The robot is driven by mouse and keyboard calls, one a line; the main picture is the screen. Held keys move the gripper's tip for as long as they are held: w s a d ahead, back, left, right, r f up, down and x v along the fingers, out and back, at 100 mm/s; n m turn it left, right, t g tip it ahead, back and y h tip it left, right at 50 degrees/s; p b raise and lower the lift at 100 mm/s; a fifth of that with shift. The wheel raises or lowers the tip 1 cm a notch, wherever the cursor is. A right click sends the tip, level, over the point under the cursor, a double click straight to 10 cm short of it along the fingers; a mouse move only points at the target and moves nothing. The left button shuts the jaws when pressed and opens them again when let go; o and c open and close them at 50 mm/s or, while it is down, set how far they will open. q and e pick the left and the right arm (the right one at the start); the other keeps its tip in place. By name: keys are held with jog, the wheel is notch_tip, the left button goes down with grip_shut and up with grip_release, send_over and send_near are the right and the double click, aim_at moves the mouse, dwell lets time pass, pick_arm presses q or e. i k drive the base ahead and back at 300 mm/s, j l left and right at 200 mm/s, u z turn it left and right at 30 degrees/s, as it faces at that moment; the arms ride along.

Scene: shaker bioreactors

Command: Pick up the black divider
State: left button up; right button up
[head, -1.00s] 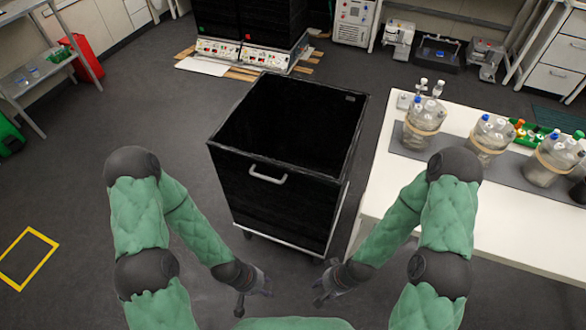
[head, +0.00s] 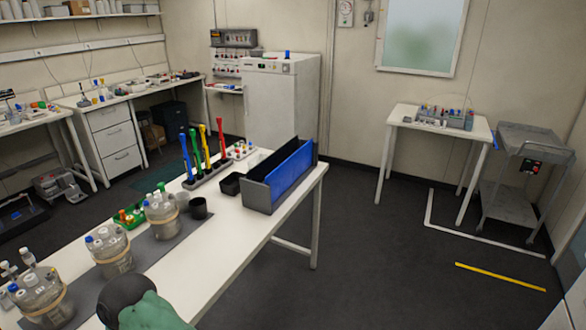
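A long box with a blue long side and a grey end (head: 257,197) stands near the right end of the white table in the head view. A black upright panel (head: 268,166) shows behind its blue side and looks like the black divider. I cannot tell how the panel sits in the box, as its lower part is hidden. Neither of my grippers is in view. Only part of one of my arms shows at the bottom edge, well away from the box.
The white table (head: 238,222) also holds a small black tray (head: 231,184), a rack with coloured pipettes (head: 206,174), a black cup (head: 198,208) and several bottles along a grey mat (head: 138,247).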

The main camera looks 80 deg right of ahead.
aim_at(258, 173)
jog(key=z, duration=2.45)
jog(key=i+u, duration=0.1)
jog(key=u, duration=0.35)
jog(key=l+u, duration=0.15)
jog(key=u, duration=0.3)
jog(key=l+u, duration=0.15)
jog(key=u, duration=0.25)
jog(key=i+l+u, duration=0.15)
jog(key=l+u, duration=0.2)
jog(key=l, duration=0.55)
jog(key=l+u, duration=0.4)
jog(key=l, duration=0.5)
jog(key=l+u, duration=0.35)
jog(key=l, duration=0.55)
jog(key=k, duration=0.05)
